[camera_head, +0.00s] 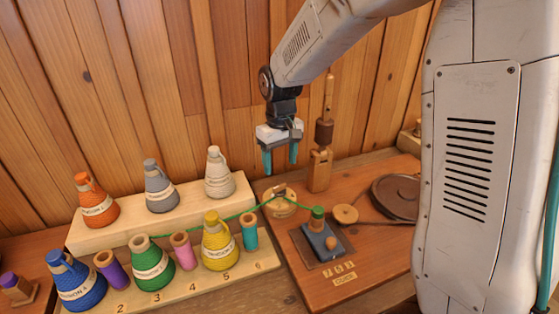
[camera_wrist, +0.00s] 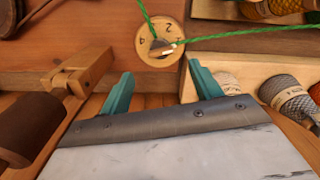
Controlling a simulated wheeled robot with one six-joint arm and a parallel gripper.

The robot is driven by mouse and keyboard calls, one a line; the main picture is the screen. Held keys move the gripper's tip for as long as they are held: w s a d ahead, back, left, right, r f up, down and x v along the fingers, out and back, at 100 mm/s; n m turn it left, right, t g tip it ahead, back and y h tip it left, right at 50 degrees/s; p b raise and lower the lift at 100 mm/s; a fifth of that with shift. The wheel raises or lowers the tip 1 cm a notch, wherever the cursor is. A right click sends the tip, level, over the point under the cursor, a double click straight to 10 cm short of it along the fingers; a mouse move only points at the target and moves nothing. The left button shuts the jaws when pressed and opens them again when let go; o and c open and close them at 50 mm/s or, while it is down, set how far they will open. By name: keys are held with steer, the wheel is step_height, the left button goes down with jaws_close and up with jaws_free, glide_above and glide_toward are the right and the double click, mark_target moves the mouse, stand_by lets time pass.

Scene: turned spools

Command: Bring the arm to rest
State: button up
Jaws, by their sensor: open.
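My gripper (camera_head: 280,158) hangs from my arm above the back of the wooden bench, its two teal fingers pointing down. The fingers are apart with nothing between them; they also show in the wrist view (camera_wrist: 158,92). Below and in front of the gripper is a round wooden disc (camera_head: 281,203) with a green thread running over it. In the wrist view the disc (camera_wrist: 160,38) carries numerals and lies beyond the fingertips, not touched by them. The thread runs left to the green cone (camera_head: 150,262) and also to the green-topped piece on a blue block (camera_head: 320,240).
A wooden post with a dark spindle (camera_head: 322,150) stands close right of my gripper. Several thread cones and small spools fill the stepped rack (camera_head: 240,190) at left. A dark round plate (camera_head: 396,197) lies at right. A plank wall (camera_head: 150,100) is behind.

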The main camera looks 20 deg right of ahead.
steer(key=s+d+r+m, duration=0.1)
steer(key=s+r, duration=0.2)
steer(key=s, duration=0.7)
steer(key=s+d+r+m+t, duration=0.1)
steer(key=s+r, duration=0.3)
steer(key=s, duration=0.6)
steer(key=s+d+r, duration=0.1)
steer(key=s+r, duration=0.3)
steer(key=s, duration=0.6)
steer(key=shift+s+m, duration=0.15)
steer(key=shift+m, duration=0.25)
